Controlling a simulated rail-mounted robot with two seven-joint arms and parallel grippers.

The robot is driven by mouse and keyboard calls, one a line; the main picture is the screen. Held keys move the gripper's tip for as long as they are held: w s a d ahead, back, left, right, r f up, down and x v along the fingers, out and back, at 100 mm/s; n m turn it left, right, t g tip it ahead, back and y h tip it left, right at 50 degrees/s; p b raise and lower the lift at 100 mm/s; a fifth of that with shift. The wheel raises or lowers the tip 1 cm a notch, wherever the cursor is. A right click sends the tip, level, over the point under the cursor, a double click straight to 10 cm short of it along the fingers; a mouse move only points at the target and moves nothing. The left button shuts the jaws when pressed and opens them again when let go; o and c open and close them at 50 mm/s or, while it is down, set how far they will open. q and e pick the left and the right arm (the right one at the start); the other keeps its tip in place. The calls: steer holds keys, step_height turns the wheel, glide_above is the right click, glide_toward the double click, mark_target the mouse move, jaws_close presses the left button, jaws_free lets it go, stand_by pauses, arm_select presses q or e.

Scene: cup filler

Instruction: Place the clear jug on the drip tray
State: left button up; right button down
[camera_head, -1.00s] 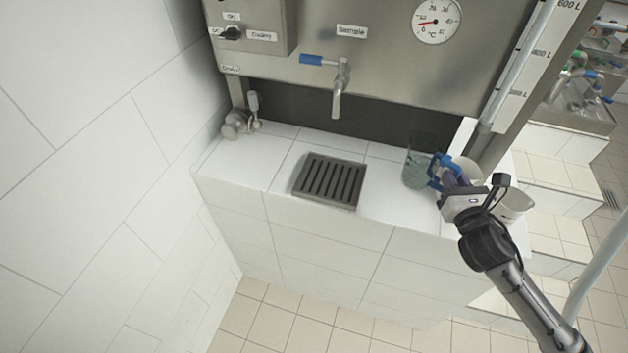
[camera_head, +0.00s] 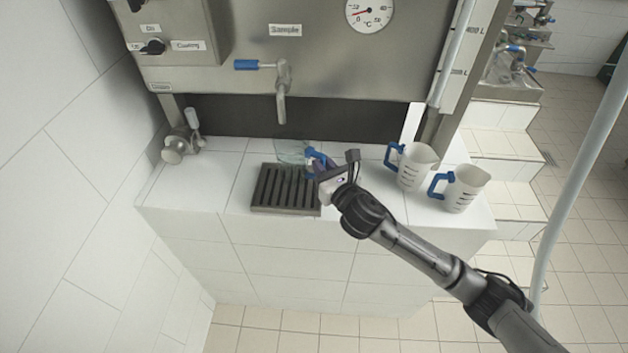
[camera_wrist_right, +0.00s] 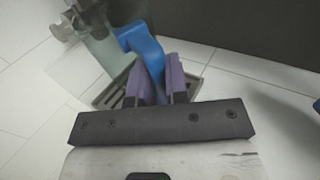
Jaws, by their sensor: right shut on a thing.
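The clear jug (camera_head: 291,151) has a blue handle and shows in the head view at the back right edge of the drip tray, below and a little right of the tap. My right gripper (camera_head: 318,164) is shut on its blue handle, which also shows between the purple finger pads in the right wrist view (camera_wrist_right: 146,52). The dark slatted drip tray (camera_head: 284,189) is set in the white tiled counter; part of it shows under the jug in the wrist view (camera_wrist_right: 112,92). Whether the jug's base touches the tray or is above it, I cannot tell. My left gripper is not in view.
Two white jugs with blue handles, one farther back (camera_head: 414,168) and one nearer (camera_head: 464,188), stand on the counter at right. The tap (camera_head: 282,92) with a blue lever hangs above the tray. A metal valve (camera_head: 180,147) stands at left. The counter's front edge is clear.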

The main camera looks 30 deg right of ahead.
steer(key=shift+w+a+f, duration=0.6)
steer(key=shift+w+f, duration=0.05)
steer(key=shift+w, duration=0.2)
step_height(320, 180, down, 4)
steer(key=shift+s+f+b, duration=0.1)
steer(key=shift+b, duration=0.85)
steer(key=c, duration=1.1)
jaws_free()
